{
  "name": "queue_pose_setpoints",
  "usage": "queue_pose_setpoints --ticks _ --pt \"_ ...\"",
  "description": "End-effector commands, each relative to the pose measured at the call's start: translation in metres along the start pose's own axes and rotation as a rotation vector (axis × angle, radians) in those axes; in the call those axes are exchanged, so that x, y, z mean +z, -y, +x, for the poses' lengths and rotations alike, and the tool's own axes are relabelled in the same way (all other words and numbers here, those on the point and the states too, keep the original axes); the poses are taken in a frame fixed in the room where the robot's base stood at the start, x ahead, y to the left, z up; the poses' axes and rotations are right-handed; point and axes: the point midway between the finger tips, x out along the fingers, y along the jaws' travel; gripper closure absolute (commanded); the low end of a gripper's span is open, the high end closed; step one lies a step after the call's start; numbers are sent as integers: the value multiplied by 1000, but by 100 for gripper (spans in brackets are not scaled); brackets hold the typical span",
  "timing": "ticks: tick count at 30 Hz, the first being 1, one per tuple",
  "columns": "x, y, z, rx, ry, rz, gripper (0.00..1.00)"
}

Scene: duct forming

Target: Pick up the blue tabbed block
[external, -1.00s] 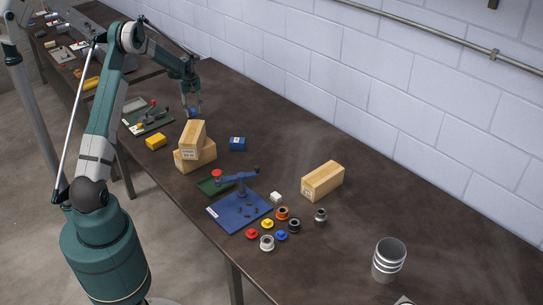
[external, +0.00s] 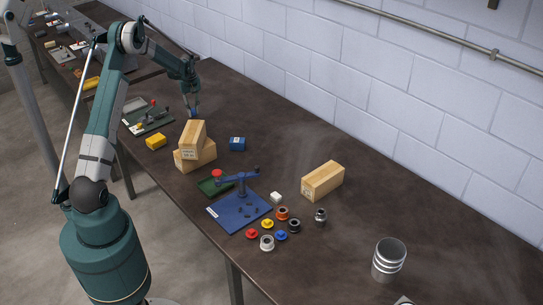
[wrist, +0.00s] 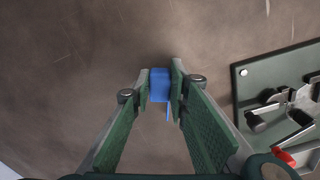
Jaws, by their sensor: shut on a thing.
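The blue tabbed block (wrist: 160,82) is between the fingertips of my gripper (wrist: 160,90) in the wrist view, with a thin blue tab pointing toward the bottom of the picture. The gripper is shut on it, one finger on each side. In the external view the block (external: 194,113) is a small blue patch under my gripper (external: 194,107), near the far part of the table. Whether it touches the table is hard to tell.
A green fixture board (wrist: 275,90) with clamps lies to the right in the wrist view. In the external view, stacked wooden blocks (external: 195,155), a yellow block (external: 156,141) and another blue block (external: 237,144) stand nearer.

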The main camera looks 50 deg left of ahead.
Motion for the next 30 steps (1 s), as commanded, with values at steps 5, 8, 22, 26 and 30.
queue_pose_setpoints --ticks 5,8,22,26,30 --pt "0 0 -1 0 0 0 94" --pt "0 0 -5 0 0 0 94" --pt "0 0 -64 0 0 0 94" --pt "0 0 -81 0 0 0 94" --pt "0 0 -94 0 0 0 94"
